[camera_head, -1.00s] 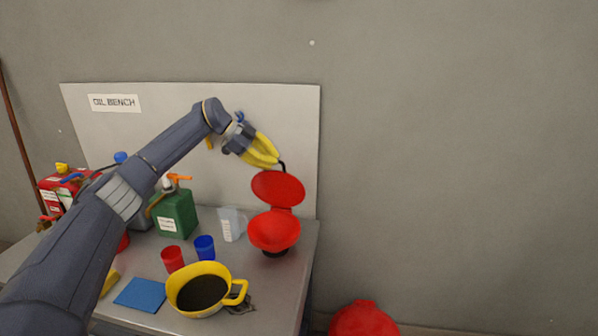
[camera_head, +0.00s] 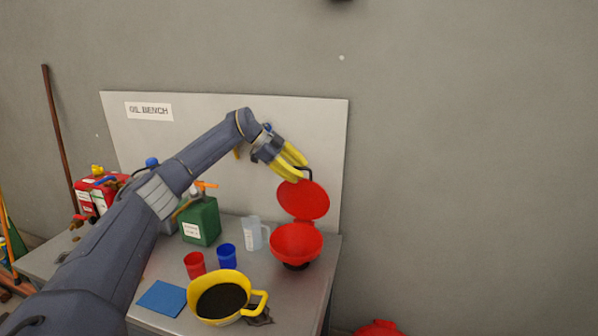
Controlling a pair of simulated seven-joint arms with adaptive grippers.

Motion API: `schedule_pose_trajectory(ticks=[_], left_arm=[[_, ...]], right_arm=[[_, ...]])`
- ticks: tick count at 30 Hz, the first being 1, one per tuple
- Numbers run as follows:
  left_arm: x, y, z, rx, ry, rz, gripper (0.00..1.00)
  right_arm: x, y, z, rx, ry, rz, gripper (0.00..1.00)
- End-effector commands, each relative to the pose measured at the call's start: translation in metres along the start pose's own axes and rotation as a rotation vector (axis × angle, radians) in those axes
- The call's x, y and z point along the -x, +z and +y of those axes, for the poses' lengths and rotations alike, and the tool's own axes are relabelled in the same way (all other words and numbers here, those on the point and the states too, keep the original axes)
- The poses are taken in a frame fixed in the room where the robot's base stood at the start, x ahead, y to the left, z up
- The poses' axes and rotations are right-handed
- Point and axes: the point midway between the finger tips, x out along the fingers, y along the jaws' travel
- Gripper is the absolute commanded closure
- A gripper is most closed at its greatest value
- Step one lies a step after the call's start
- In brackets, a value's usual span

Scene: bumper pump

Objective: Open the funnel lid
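The red funnel (camera_head: 296,243) stands on the right end of the bench on a dark base. Its round red lid (camera_head: 303,200) is raised, tilted up and back from the bowl, with a dark handle (camera_head: 304,172) at its top edge. My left gripper (camera_head: 297,172) has yellow fingers and is at the lid's top edge by the handle. Whether the fingers grip or only touch the handle I cannot tell. My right gripper is not in view.
On the bench (camera_head: 148,318) stand a yellow pan of dark liquid (camera_head: 194,305), a red cup (camera_head: 194,265), a blue cup (camera_head: 227,257), a clear jug (camera_head: 251,234) and a green bottle (camera_head: 201,222). A backboard (camera_head: 200,115) rises behind.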

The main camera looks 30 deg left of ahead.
Motion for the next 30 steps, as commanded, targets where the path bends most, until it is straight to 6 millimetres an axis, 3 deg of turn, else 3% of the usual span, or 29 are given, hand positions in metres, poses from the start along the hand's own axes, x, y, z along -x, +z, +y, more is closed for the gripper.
schedule_pose_trajectory(ticks=[13, 30], left_arm=[[0.010, -0.002, -0.001, -0.001, -0.002, 0.004, 0.68], [0.100, -0.002, -0.001, -0.001, -0.003, 0.003, 0.68]], right_arm=[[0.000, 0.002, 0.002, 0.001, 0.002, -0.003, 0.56], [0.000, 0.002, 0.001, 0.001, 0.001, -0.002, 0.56]])
